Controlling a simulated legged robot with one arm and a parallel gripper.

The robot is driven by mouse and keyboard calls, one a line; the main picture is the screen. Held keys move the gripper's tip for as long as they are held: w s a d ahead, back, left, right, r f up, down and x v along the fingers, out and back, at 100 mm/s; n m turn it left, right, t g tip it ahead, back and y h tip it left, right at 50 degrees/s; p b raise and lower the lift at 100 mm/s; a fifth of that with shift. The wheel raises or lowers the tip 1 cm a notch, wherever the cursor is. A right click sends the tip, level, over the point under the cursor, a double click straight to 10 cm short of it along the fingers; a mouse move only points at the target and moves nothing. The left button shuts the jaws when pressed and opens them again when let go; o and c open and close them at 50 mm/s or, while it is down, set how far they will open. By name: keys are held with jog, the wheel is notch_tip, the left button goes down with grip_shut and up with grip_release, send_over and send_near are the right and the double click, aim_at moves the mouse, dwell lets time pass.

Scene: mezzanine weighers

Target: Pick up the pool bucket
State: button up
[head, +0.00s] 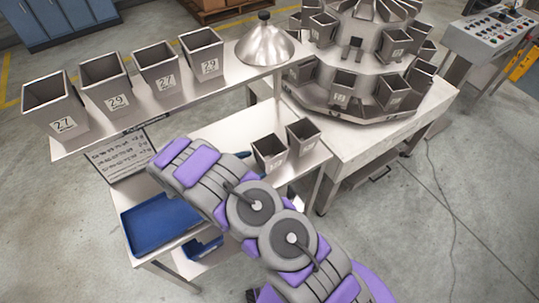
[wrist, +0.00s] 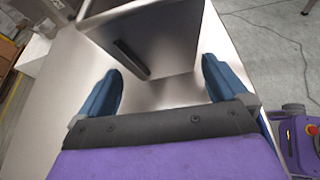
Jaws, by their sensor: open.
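A grey metal bucket (wrist: 170,38) with a dark bar on its near wall stands on a pale metal surface in the wrist view. My gripper (wrist: 160,72) is open, its two blue fingers apart, with the bucket just beyond and between them; contact cannot be told. In the head view, buckets labelled 27 (head: 55,104), 29 (head: 106,82), 27 (head: 159,67) and 29 (head: 203,53) stand in a row on the upper shelf. Two smaller-looking buckets (head: 269,153) (head: 301,137) stand on the lower shelf. Which is the pool bucket cannot be told.
A metal cone (head: 264,45) sits at the shelf's right end, beside the multi-bucket weigher (head: 340,97). A blue tray (head: 160,222) and a written board (head: 120,155) are below the shelf. A control panel (head: 487,35) stands upper right. Floor at right is mostly clear.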

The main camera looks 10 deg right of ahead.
jog(key=shift+x, duration=0.9)
jog(key=shift+w+d+f, duration=0.1)
jog(key=shift+d, duration=0.15)
jog(key=c, duration=1)
jog(key=shift+c, duration=0.2)
